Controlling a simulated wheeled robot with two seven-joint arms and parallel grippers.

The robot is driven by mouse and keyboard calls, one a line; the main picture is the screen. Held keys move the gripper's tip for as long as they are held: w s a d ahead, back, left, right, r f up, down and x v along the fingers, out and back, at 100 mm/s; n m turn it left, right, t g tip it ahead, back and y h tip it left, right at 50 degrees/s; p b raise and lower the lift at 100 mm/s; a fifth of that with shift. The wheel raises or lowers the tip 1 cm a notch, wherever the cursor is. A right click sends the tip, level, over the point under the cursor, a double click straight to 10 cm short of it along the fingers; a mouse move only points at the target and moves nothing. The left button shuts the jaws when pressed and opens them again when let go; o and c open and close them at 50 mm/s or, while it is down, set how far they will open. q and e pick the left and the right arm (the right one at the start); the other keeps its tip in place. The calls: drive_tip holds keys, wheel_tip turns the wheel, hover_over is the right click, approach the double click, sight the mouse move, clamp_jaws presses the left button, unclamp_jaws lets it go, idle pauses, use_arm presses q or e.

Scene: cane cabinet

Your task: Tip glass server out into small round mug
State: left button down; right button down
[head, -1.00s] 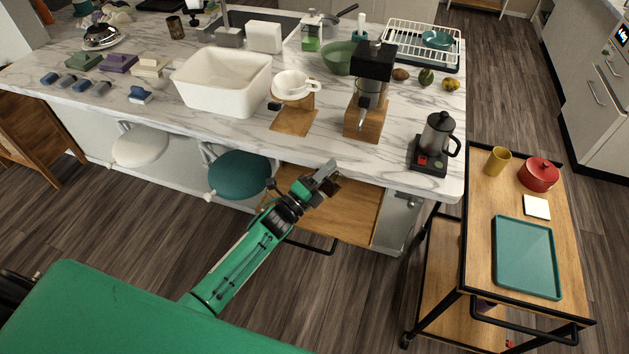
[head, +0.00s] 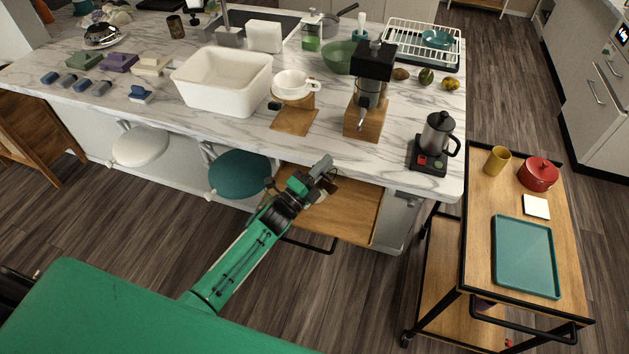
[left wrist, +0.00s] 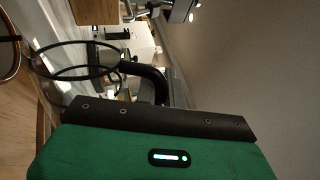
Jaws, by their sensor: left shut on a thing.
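My left gripper (head: 326,172) is above the pulled-out wooden board in front of the counter. It is shut on the glass server (left wrist: 75,62), whose clear round body and dark handle (left wrist: 152,80) show in the left wrist view. The server looks tilted there. In the head view the gripper mostly hides it, and its contents cannot be made out. I cannot tell for sure which vessel is the small round mug. A yellow cup (head: 497,160) stands on the cart, and a white handled cup-like vessel (head: 291,84) sits on a wooden stand. My right gripper is not in view.
The wooden board (head: 345,212) sticks out below the marble counter (head: 220,122). The cart at right holds a red pot (head: 538,174) and a teal tray (head: 525,256). Stools (head: 238,173) stand left.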

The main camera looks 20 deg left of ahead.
sight(334, 184)
use_arm(q)
drive_tip(key=shift+w+a+r+n, duration=0.15)
drive_tip(key=shift+a+r+n, duration=0.1)
drive_tip(key=shift+n, duration=0.25)
